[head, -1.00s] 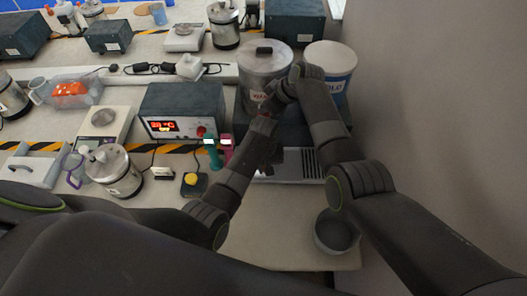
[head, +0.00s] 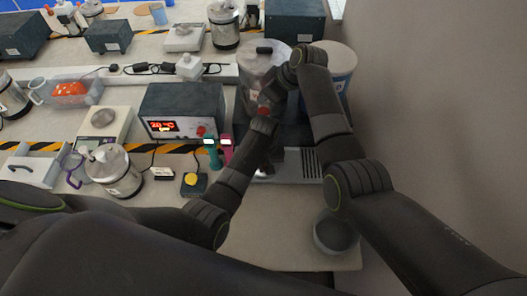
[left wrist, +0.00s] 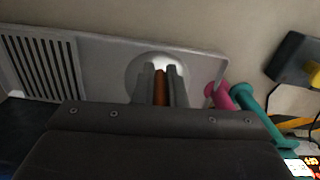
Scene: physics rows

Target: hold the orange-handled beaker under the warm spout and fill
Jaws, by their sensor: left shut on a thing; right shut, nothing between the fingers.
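The warm tank (head: 256,64) is a metal canister with a dark lid knob at the back; its spout is hidden behind my arms. My right gripper (head: 265,108) is shut and empty at the tank's front, close to a small red part, perhaps the tap; whether they touch is unclear. My left gripper (left wrist: 159,84) is shut on the orange handle (left wrist: 160,92) of the beaker (left wrist: 142,66), a pale round vessel over the drip tray (left wrist: 205,68). In the head view the beaker is mostly hidden by my left arm. I cannot tell its liquid level.
The cold tank (head: 345,62) stands right of the warm one, partly behind my right arm. A grey bowl (head: 328,240) is at the front right. A heater box (head: 180,105) with a red display, teal (head: 213,158) and pink (head: 227,150) handled things stand left of the drip tray.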

